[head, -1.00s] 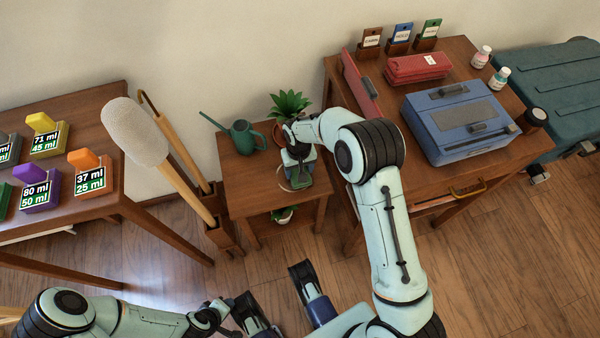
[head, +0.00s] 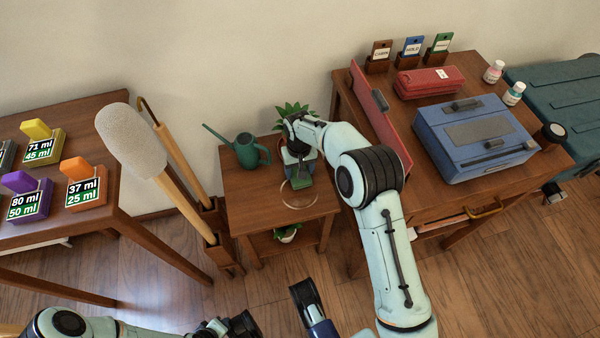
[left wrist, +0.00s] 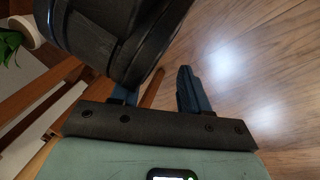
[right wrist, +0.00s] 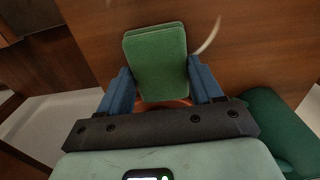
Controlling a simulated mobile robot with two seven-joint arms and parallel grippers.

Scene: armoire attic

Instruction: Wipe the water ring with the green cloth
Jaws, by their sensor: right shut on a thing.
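My right gripper (head: 297,152) is shut on the green cloth (head: 300,178), a flat rounded pad. The cloth also fills the space between the fingers (right wrist: 157,62) in the right wrist view. The water ring (head: 299,193) is a pale ring on the small wooden table's top. The cloth is over or beside its back part; I cannot tell whether it touches the wood. Part of the ring's arc (right wrist: 210,38) shows beside the cloth in the right wrist view. My left gripper (head: 273,303) is open and empty, low in front of the small table.
On the small table (head: 245,200) stand a green watering can (head: 249,150) and a potted plant (head: 294,113) close behind my right gripper. A desk with a red panel (head: 378,118) and blue case (head: 475,135) is close on the right.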

